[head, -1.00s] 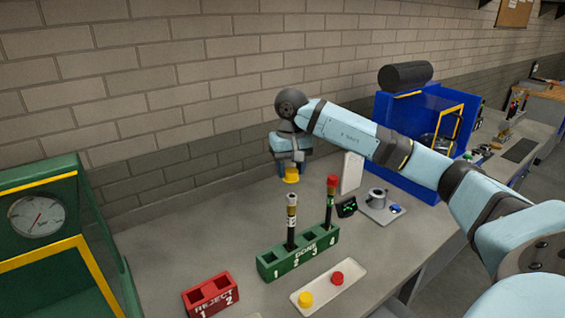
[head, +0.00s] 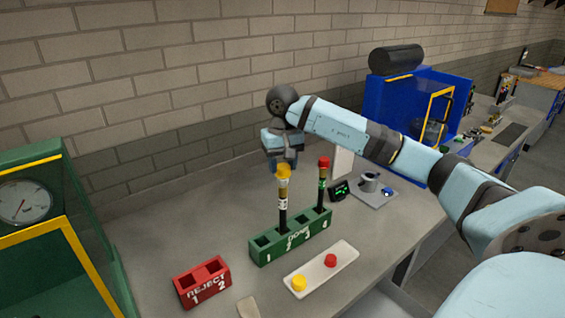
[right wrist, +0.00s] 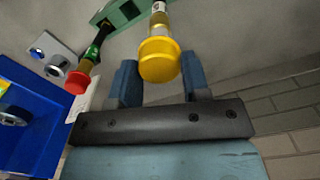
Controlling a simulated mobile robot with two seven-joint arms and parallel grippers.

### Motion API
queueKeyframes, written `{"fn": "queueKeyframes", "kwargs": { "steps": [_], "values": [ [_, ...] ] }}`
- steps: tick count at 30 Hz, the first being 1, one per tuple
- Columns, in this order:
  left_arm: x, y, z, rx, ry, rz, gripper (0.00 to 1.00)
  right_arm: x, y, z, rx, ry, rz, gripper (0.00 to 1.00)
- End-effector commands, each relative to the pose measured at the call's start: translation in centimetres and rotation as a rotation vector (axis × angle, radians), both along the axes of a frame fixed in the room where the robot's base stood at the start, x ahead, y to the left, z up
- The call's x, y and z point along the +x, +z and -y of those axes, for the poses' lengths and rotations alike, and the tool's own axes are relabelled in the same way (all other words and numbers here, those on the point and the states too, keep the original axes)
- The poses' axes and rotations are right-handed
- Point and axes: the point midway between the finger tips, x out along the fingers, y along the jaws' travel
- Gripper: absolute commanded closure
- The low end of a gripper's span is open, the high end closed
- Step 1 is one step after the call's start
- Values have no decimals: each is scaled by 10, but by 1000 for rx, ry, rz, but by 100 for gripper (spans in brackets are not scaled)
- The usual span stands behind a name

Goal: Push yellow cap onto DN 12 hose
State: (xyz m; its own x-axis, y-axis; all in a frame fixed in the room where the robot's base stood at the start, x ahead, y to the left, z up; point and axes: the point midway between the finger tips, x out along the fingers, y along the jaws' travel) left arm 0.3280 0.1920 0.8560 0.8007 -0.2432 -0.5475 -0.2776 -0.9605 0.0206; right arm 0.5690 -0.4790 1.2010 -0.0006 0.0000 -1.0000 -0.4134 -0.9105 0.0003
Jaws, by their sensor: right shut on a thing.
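A yellow cap (head: 284,170) sits at the top end of an upright black hose (head: 283,213) with a gold fitting and white label. The hose stands in a middle slot of the green rack (head: 262,258). My right gripper (head: 283,165) is at the cap from above, shut on it. In the right wrist view, the cap (right wrist: 159,60) lies between the fingertips, in line with the hose's fitting (right wrist: 159,22). How far the cap is seated is hidden. My left gripper is not in view.
A red-capped hose (head: 322,185) stands close by in the same rack. A white tray (head: 318,272) holds a yellow and a red cap in front. A red reject block (head: 202,281) is at front left. A blue cabinet (head: 405,115) stands at right.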

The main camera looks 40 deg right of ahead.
Motion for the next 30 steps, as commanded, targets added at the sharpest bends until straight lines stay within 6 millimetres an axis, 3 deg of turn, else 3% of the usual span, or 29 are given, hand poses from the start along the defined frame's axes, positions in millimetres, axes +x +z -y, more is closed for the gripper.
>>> {"fn": "queueKeyframes", "kwargs": {
  "steps": [30],
  "values": [
    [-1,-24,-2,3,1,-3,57,0,-27,0,0,0,0,78]
  ]
}}
